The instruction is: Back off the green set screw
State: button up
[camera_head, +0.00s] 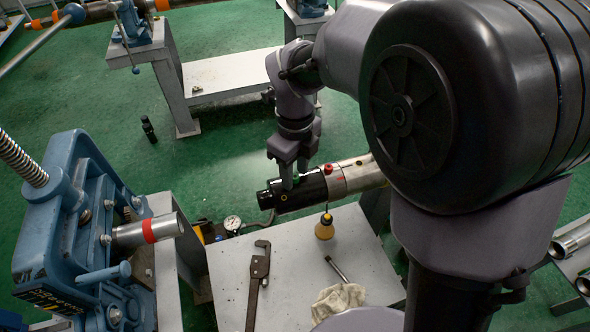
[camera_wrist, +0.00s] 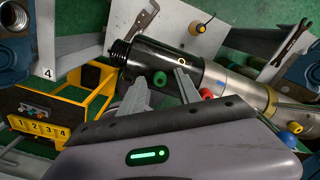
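The green set screw (camera_wrist: 160,79) is a small round green knob on the side of the black collar (camera_wrist: 143,54) in the wrist view. The black collar (camera_head: 298,194) sits on the end of a silver pipe in the head view, where the green screw is mostly hidden by my fingers. My gripper (camera_wrist: 160,83) is open, with one finger on each side of the green screw and a visible gap to each. In the head view my gripper (camera_head: 294,172) reaches down to the collar. A red set screw (camera_wrist: 206,94) is on the silver part, close to my right finger; it also shows in the head view (camera_head: 328,169).
A blue knob (camera_wrist: 295,127) is further along the pipe. A grey bench (camera_head: 340,250) holds a wrench (camera_head: 258,285), a yellow oil can (camera_head: 324,230) and a rag (camera_head: 338,300). A blue vise (camera_head: 60,220) stands left. A yellow numbered frame (camera_wrist: 45,126) is near my gripper.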

grip_shut()
